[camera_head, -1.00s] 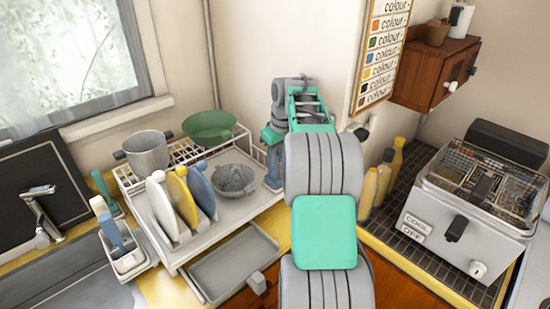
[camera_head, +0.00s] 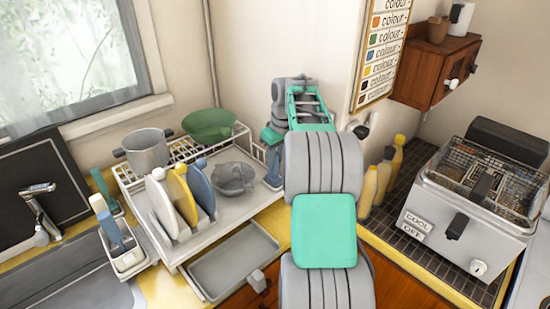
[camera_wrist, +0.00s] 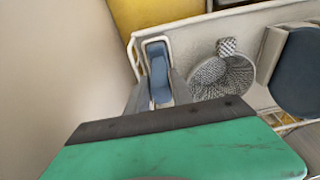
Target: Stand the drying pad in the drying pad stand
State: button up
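A blue, narrow pad-like piece (camera_wrist: 158,75), which I take to be the drying pad, shows between my gripper's grey fingers in the wrist view. My gripper (camera_wrist: 160,92) has a finger close along each side of it; whether they press on it I cannot tell. A white wire loop (camera_wrist: 157,41) frames the piece's top end at the corner of the dish rack; it may be the stand. How the piece sits in the loop is unclear. In the head view my gripper (camera_head: 273,178) points down at the rack's right end, and the pad cannot be made out there.
A wall stands close behind. A fryer (camera_head: 465,215) and bottles (camera_head: 370,187) are on the right.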

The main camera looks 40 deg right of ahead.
dwell(0.3)
jog(key=o, duration=0.5)
jog(key=shift+o, duration=0.2)
jog(key=shift+c, duration=0.5)
jog(key=p+v, duration=0.6)
jog(key=v, duration=0.3)
jog(key=shift+w+p, duration=0.2)
jog(key=shift+p, duration=0.15)
